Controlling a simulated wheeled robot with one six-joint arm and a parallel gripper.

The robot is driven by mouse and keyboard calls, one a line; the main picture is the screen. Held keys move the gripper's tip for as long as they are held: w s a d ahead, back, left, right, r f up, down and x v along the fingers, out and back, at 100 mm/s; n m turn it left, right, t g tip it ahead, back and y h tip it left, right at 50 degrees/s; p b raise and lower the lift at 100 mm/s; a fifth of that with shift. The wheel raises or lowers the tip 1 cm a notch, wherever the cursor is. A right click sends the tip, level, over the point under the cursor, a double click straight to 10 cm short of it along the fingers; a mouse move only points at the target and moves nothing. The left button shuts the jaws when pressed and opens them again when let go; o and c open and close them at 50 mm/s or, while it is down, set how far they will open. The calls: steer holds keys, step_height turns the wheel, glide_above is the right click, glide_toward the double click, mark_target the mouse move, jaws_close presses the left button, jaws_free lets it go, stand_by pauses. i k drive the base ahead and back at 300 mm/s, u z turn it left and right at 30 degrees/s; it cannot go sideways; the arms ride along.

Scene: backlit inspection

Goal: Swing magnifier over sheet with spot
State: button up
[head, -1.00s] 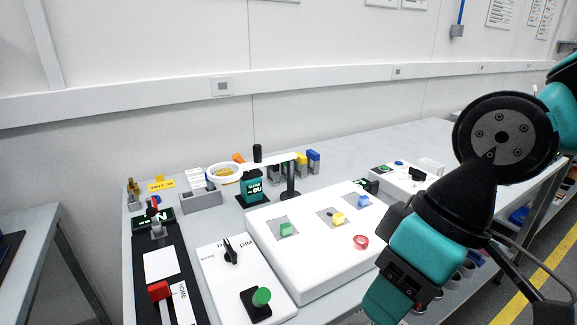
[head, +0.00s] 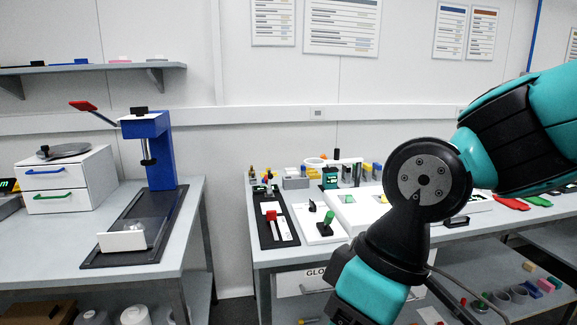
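The magnifier is a round ring (head: 315,162) on a pale arm, carried by a dark post (head: 357,174) at the back of the right-hand bench. A white light panel (head: 352,217) lies in front of the post, partly hidden by my arm. A sheet with a green block (head: 348,198) and a yellow block (head: 384,198) show on it. The sheets are too small to tell which has a spot. My gripper is below the frame's lower edge; only my arm's links show.
A white control box with a green-topped lever (head: 328,218) and a black slider strip with a red knob (head: 271,215) stand left of the panel. A blue press (head: 150,148) stands on the left bench (head: 188,215). A gap separates the benches.

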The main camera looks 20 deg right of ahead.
mark_target(337, 160)
steer(key=z, duration=1.2)
steer(key=i, duration=1.35)
steer(key=u, duration=0.4)
